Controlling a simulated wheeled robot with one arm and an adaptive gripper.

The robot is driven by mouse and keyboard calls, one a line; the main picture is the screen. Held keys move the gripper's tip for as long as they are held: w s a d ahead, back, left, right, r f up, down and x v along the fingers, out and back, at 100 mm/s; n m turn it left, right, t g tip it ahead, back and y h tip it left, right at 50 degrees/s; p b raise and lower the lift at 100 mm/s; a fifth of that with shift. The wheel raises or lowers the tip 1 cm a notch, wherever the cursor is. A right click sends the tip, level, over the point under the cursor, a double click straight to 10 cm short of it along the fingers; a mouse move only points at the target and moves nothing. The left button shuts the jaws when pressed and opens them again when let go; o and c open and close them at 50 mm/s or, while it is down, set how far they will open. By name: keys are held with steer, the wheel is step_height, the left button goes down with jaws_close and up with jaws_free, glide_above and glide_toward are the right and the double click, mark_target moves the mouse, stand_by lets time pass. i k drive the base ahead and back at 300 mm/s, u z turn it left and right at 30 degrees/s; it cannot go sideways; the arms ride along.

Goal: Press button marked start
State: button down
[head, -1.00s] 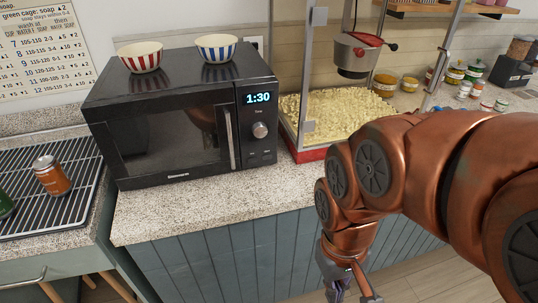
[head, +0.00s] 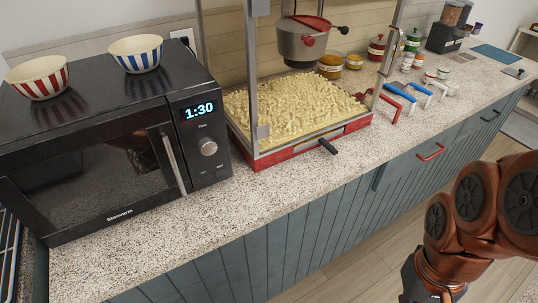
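A black microwave (head: 90,150) stands on the counter at the left, its door shut. Its control panel (head: 201,140) has a display (head: 198,111) reading 1:30 and a round silver knob (head: 208,147). Small markings (head: 212,170) show low on the panel, below the knob. They are too small to read, so I cannot tell which one says start. My gripper (head: 418,290) hangs at the bottom right, in front of the counter and well away from the panel. The bottom edge of the picture cuts it off, and its fingers cannot be made out.
A red-based popcorn machine (head: 300,145) stands right of the microwave, with a dark handle (head: 327,146) sticking out in front. Striped bowls, one red (head: 38,80) and one blue (head: 136,56), sit on the microwave. The speckled counter front (head: 240,205) is clear. Several scoops and jars are farther right.

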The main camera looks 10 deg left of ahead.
mark_target(222, 171)
steer(key=z, duration=0.1)
steer(key=k, duration=0.85)
steer(key=u, duration=1.65)
steer(key=i, duration=0.5)
